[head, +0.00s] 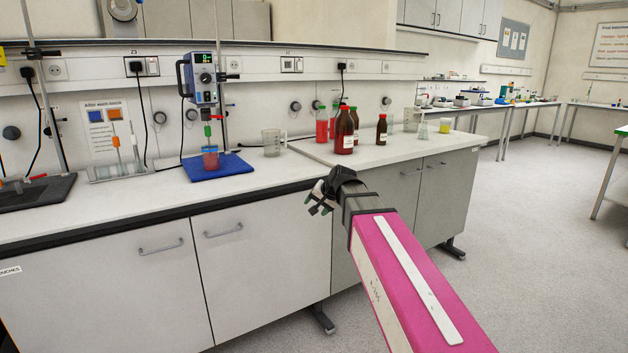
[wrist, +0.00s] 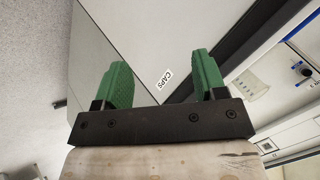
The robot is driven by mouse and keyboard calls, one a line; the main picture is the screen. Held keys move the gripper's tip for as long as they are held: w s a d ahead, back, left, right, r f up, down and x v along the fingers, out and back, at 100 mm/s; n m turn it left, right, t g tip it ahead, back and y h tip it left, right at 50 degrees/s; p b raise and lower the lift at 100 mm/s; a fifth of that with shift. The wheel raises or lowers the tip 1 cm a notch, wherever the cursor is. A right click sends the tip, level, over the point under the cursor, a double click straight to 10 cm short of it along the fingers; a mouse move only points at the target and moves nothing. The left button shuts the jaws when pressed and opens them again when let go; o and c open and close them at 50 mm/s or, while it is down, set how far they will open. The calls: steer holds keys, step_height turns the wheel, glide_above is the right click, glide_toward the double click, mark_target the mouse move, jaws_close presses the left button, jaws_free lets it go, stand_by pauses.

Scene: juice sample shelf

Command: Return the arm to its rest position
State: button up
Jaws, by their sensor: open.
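My gripper (head: 319,205) is at the end of my pink arm, in front of the bench's front edge in the head view. In the wrist view my gripper (wrist: 160,85) shows two green fingers spread well apart, with nothing between them. The gripper touches nothing that I can see.
The bench top (head: 262,179) runs behind my gripper. Open floor (head: 540,230) lies to the right.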

steer(key=s+d+f+n+g+h, duration=0.1)
steer(key=s+d+f+g, duration=0.1)
steer(key=s+d+f, duration=0.4)
steer(key=s+d+f+n+g+h, duration=0.1)
steer(key=s+d+f, duration=0.5)
steer(key=f, duration=0.6)
steer(key=s+d+f+n+g+h, duration=0.1)
steer(key=s+d+f+g+h, duration=0.2)
steer(key=s+d+f, duration=0.3)
step_height(320, 180, down, 4)
steer(key=shift+s+f, duration=0.1)
steer(key=shift+s, duration=0.85)
